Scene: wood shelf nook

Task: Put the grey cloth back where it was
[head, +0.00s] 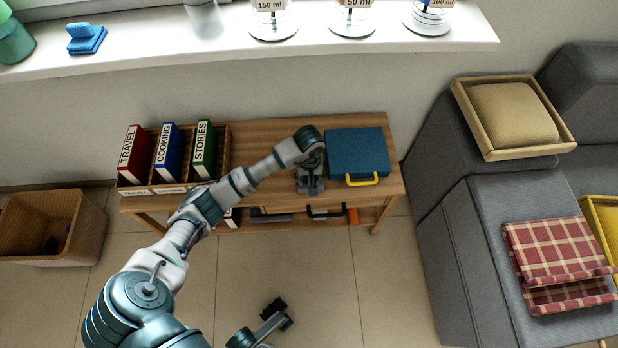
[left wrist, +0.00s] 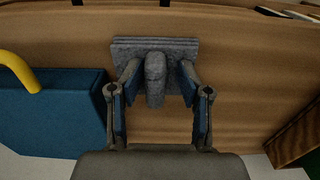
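The grey cloth (left wrist: 156,43) lies flat on the wooden table (left wrist: 240,75), with a raised ridge in its middle. It also shows in the head view (head: 311,188), partly hidden by my left gripper (head: 311,172). In the left wrist view my left gripper (left wrist: 158,75) is open. Its fingers stand either side of the ridge, with gaps between them and the ridge. My right gripper (head: 275,313) is low over the floor at the bottom of the head view, away from the cloth; its fingers are too small and dark to read.
A blue case (head: 357,152) with a yellow handle lies right of the cloth. A wooden rack (head: 223,160) with red, blue and green binders stands on the left of the table. A lower shelf holds dark items. A wicker basket (head: 92,230) and grey sofa (head: 480,225) flank the table.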

